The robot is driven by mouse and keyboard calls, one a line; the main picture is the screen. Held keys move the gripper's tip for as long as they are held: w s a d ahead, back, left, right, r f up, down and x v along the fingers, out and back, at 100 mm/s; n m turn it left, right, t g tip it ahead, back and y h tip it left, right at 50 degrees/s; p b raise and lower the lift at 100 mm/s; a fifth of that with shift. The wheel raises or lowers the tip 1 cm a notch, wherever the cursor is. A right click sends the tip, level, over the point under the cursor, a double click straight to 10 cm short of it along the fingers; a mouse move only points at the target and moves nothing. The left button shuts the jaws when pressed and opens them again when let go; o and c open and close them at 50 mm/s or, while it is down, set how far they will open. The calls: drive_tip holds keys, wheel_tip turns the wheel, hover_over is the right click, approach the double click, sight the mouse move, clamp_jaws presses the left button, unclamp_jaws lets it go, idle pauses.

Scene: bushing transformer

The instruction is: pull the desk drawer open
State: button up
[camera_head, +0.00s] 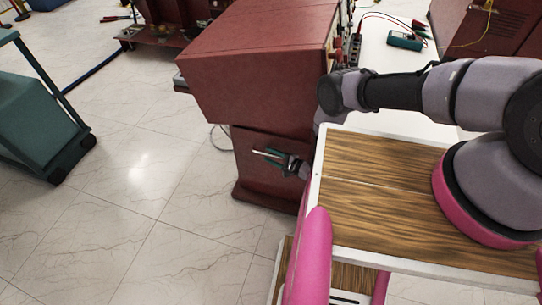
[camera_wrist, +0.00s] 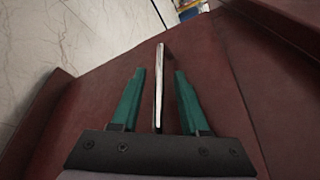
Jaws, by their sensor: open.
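The dark red desk (camera_head: 262,62) stands in the upper middle of the head view. Its lower front, with the drawer face (camera_head: 250,178), sits below an overhanging top. My gripper (camera_head: 272,156) is at that lower part, with its green fingers open. In the wrist view, a slim metallic handle bar (camera_wrist: 160,85) runs between the two fingers of my gripper (camera_wrist: 160,88). Red desk surface (camera_wrist: 105,75) fills most of the view behind. The drawer's edges are hard to make out.
A teal wheeled cart (camera_head: 38,115) stands at the left. The tiled floor (camera_head: 150,190) between it and the desk is clear. A white bench (camera_head: 395,55) with a teal meter (camera_head: 404,40) and cables is behind my arm.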

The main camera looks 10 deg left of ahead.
clamp_jaws()
idle(1.4)
